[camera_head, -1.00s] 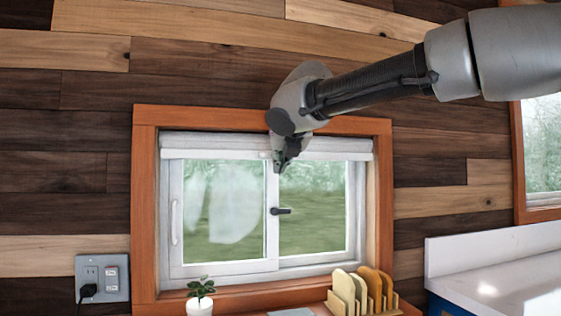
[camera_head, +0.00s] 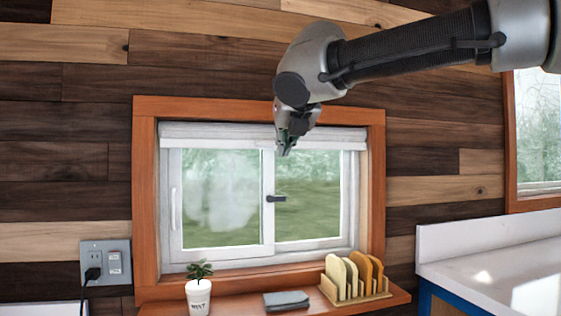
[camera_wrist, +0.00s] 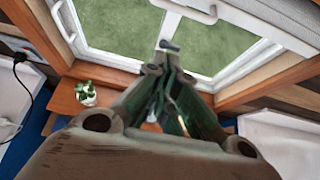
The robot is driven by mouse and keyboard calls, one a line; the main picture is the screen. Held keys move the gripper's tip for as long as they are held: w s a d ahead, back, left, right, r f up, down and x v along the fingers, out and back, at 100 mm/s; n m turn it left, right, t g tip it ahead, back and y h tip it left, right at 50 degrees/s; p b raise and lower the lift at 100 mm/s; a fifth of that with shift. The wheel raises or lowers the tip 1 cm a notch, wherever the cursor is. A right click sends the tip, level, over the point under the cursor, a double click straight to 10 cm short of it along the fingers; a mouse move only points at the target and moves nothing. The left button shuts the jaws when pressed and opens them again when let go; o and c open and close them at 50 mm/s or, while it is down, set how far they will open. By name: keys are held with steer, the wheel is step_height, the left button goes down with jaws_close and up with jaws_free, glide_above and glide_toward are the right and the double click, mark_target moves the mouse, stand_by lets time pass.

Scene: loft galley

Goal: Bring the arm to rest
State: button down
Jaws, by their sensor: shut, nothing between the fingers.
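My gripper (camera_head: 285,150) hangs below the wrist in front of the upper part of the window, pointing down. It is shut and holds nothing. My arm reaches in from the upper right of the head view. In the wrist view my gripper (camera_wrist: 172,108) fills the lower middle, its fingers close together. The window (camera_head: 225,200) with a dark handle (camera_head: 276,198) stands behind it, and it also shows at the top of the wrist view (camera_wrist: 120,25).
An outlet with a black plug (camera_head: 93,273) is at the left. A white counter (camera_head: 500,265) is at the right.

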steer(key=s+d+f+m+g+h, duration=0.1)
steer(key=s+d+f+m+g, duration=0.25)
steer(key=d+f+m, duration=0.55)
steer(key=s+d+f+m+g+h, duration=0.15)
steer(key=s+d+f+m, duration=0.3)
steer(key=f+m, duration=0.8)
steer(key=s+d+f+m+g, duration=0.1)
steer(key=s+d+f+m, duration=0.3)
steer(key=s+d+m, duration=0.4)
steer(key=s+d+f+m+g, duration=0.1)
steer(key=s+d+f+m, duration=0.4)
steer(key=d, duration=1)
steer(key=s+m, duration=0.2)
steer(key=m, duration=0.2)
steer(key=shift+s+d+f+m+h, duration=0.25)
steer(key=shift+s+f+m+h, duration=0.05)
steer(key=shift+s+m+h, duration=0.05)
